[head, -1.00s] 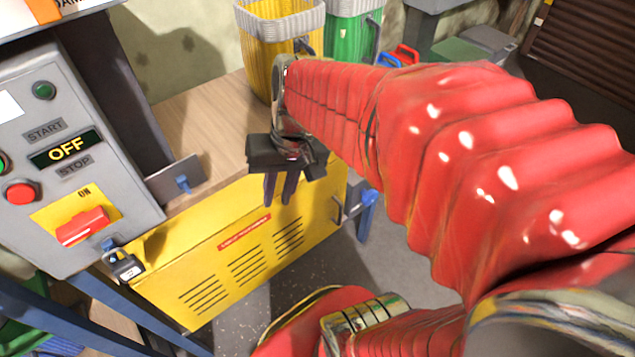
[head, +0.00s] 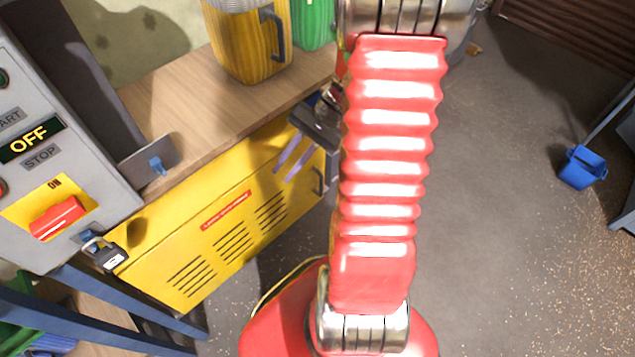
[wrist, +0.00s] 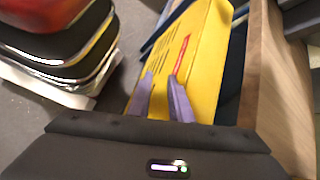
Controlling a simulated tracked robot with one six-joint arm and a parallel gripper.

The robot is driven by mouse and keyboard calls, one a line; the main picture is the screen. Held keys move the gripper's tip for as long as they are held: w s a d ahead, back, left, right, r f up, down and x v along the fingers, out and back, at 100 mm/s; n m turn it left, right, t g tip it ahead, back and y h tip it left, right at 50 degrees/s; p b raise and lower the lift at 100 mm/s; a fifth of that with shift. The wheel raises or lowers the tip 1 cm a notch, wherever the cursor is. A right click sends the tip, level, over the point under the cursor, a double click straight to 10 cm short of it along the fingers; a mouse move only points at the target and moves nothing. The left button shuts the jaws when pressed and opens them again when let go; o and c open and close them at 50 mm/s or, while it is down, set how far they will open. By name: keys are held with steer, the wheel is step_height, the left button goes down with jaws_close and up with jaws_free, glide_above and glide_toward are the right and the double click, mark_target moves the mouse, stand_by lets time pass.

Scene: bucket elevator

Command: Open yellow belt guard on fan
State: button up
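The yellow belt guard (head: 190,256) is a box-like panel with vent slots and a red label, below the wooden bench top. A dark handle (head: 317,180) stands at its right end. My gripper (head: 285,168) hangs in front of the guard's upper right part, left of the handle. Its two purple fingers are apart with nothing between them. In the wrist view the gripper (wrist: 163,88) points at the yellow guard (wrist: 205,65), and its fingers overlap the guard in the picture. I cannot tell whether they touch it.
A grey control panel (head: 98,150) reads OFF, with a red switch (head: 57,217) and a padlock (head: 104,254) at its lower right. A yellow bin (head: 240,45) stands on the wooden bench (head: 185,110).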

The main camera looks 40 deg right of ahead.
steer(key=s+d+f+m+t+y, duration=0.2)
steer(key=s+d+f+m+t, duration=0.1)
steer(key=d+f+m+t, duration=0.85)
steer(key=m+t+h, duration=0.5)
steer(key=m+h, duration=0.2)
steer(key=m, duration=0.2)
glide_toward(321, 194)
steer(key=s+d+r, duration=0.2)
steer(key=s+r, duration=0.1)
steer(key=r, duration=0.2)
steer(key=shift+s+a+f+g, duration=0.15)
steer(key=shift+a+g, duration=0.1)
steer(key=shift+x, duration=6.95)
steer(key=shift+c, duration=0.4)
jaws_close()
